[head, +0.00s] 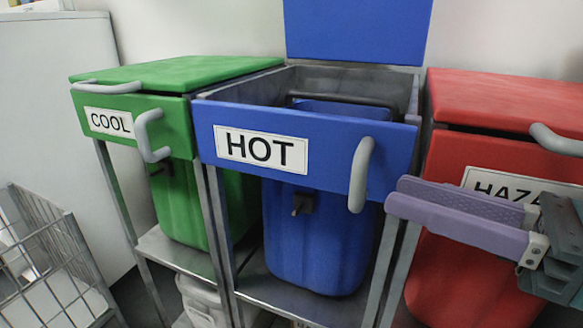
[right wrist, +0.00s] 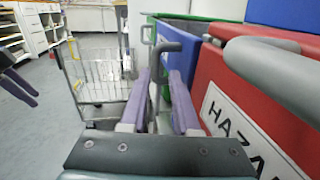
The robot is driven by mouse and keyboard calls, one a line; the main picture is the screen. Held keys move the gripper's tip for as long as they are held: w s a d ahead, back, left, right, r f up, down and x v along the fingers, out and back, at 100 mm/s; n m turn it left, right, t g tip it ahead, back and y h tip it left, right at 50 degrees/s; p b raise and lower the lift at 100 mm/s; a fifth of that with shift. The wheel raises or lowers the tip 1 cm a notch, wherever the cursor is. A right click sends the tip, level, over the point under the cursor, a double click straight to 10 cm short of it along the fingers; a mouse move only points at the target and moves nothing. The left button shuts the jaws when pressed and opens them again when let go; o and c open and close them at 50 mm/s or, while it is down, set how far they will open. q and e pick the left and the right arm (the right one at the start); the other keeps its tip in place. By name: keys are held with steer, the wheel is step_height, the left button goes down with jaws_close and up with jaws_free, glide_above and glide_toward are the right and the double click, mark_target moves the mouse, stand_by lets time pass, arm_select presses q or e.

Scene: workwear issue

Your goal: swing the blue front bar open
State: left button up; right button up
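The blue front bar (head: 330,150) with the HOT label runs across the front of the blue bin's frame and looks closed. Its grey upright handle (head: 361,175) is near its right end. In the right wrist view the handle (right wrist: 168,47) shows just ahead of the fingertips. My right gripper (head: 397,196) is open, its purple fingers pointing left, a little to the right of the handle and apart from it. In the right wrist view its fingers (right wrist: 159,75) have an empty gap. My left gripper (right wrist: 22,86) shows at the left edge there, its fingers apart.
The blue lid (head: 357,30) stands raised against the wall. The blue bin (head: 318,235) sits under the bar. A green COOL unit (head: 180,72) is at left, a red HAZA-labelled unit (head: 510,100) at right, both with lids down. A wire cart (head: 45,255) stands at lower left.

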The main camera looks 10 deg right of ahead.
mark_target(356, 197)
steer(key=shift+w+a, duration=0.2)
steer(key=shift+a, duration=0.3)
steer(key=shift+w+a, duration=0.15)
steer(key=shift+a, duration=0.3)
steer(key=x, duration=0.3)
steer(key=shift+w+a, duration=0.15)
steer(key=shift+w, duration=0.25)
steer(key=shift+a, duration=0.2)
arm_select(q)
steer(key=shift+s+a+f, duration=0.1)
steer(key=shift+s+f, duration=0.15)
steer(key=shift+s, duration=0.8)
arm_select(e)
steer(key=shift+w, duration=0.1)
jaws_close()
arm_select(q)
steer(key=shift+w, duration=0.1)
